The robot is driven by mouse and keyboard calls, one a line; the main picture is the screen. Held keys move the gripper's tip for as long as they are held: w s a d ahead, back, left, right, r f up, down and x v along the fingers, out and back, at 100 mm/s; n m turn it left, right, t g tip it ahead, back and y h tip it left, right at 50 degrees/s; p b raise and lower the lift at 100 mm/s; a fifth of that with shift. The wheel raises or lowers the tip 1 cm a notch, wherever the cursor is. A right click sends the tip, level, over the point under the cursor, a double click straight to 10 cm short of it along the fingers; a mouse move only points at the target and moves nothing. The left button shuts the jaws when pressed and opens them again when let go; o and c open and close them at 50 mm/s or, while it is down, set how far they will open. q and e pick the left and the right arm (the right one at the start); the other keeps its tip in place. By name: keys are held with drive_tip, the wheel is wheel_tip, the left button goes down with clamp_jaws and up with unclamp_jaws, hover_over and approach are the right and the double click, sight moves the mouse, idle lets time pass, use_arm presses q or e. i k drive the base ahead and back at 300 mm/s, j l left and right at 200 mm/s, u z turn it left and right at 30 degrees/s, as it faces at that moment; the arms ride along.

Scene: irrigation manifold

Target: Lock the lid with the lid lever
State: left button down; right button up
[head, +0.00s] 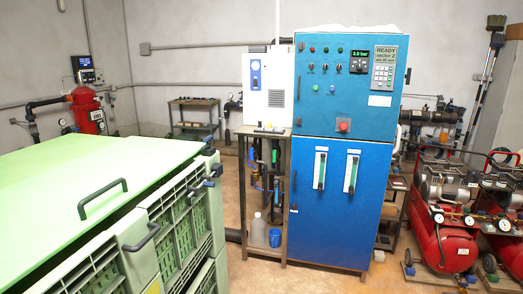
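A large light green flat top (85,175) fills the lower left, with a black bar handle (103,196) standing on it. Below its right side are green slatted crates (180,232) with black handles (142,237) at their upper edges. A red vessel (88,112) with a domed top stands at the back left, joined to dark pipes. I cannot tell which part is the lid, and no lid lever can be clearly picked out. Neither of my grippers is in view.
A blue control cabinet (340,205) stands in the middle behind the crates, with a narrow metal stand (263,139) at its left. Red compressors (445,245) occupy the right. A low shelf (194,117) is at the back wall. Bare floor shows between crates and cabinet.

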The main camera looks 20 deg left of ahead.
sight(207, 139)
drive_tip(key=i+u, duration=0.2)
drive_tip(key=i, duration=0.25)
drive_tip(key=i+l+u, duration=0.2)
drive_tip(key=i, duration=0.2)
drive_tip(key=i+u, duration=0.15)
drive_tip(key=i, duration=0.3)
drive_tip(key=i+l+u, duration=0.2)
drive_tip(key=i, duration=0.2)
